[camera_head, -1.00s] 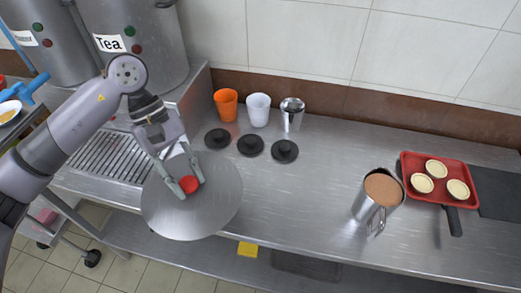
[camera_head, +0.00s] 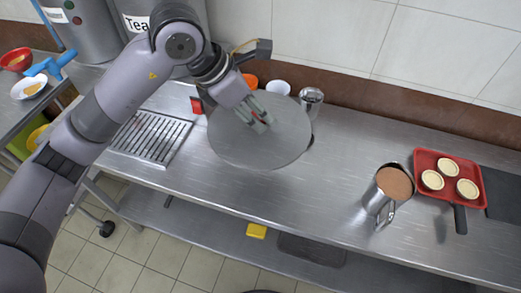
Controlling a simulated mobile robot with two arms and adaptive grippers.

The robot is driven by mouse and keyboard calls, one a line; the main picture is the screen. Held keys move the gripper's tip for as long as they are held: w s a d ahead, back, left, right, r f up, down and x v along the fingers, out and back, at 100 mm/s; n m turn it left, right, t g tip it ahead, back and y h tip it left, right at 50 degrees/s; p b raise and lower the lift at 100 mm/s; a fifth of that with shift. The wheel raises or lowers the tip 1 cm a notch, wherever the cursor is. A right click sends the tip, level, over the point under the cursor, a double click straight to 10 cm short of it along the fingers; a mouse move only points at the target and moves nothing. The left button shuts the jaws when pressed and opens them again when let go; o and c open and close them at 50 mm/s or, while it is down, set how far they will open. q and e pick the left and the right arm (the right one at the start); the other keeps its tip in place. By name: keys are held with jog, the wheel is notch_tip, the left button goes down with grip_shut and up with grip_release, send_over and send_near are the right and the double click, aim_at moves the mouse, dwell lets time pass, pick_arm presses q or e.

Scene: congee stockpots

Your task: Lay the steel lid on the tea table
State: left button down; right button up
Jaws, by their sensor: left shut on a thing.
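The round steel lid (camera_head: 265,148) is in the head view, over the back middle of the steel tea table (camera_head: 270,195). My left gripper (camera_head: 260,122) comes in from the upper left and is shut on the lid's red knob, which is mostly hidden between the fingers. The lid looks roughly level. I cannot tell whether it touches the table or how high it is above it. It hides most of the black cup lids and part of the cups behind. My right gripper is not in view.
An orange cup (camera_head: 250,80), a white cup (camera_head: 278,87) and a steel cup (camera_head: 311,100) stand behind the lid. A steel jug of brown drink (camera_head: 380,200) and a red tray (camera_head: 430,160) with tarts are at right. A drain grate (camera_head: 150,138) is left. The front middle is clear.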

aim_at(224, 135)
pick_arm(q)
notch_tip(224, 135, down, 16)
jog(key=p, duration=0.2)
jog(key=shift+p, duration=0.35)
jog(key=shift+f, duration=0.35)
jog(key=c, duration=1.2)
grip_release()
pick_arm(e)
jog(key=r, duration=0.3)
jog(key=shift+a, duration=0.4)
pick_arm(q)
jog(key=shift+o, duration=0.2)
jog(key=shift+r, duration=0.2)
jog(key=shift+a+r, duration=0.25)
jog(key=shift+r, duration=0.05)
jog(key=b+v, duration=0.2)
jog(key=v, duration=0.8)
jog(key=shift+s+r, duration=0.1)
jog(key=shift+r, duration=0.05)
jog(key=shift+s+a+r, duration=0.1)
jog(key=shift+a+r, duration=0.1)
jog(key=shift+r, duration=0.15)
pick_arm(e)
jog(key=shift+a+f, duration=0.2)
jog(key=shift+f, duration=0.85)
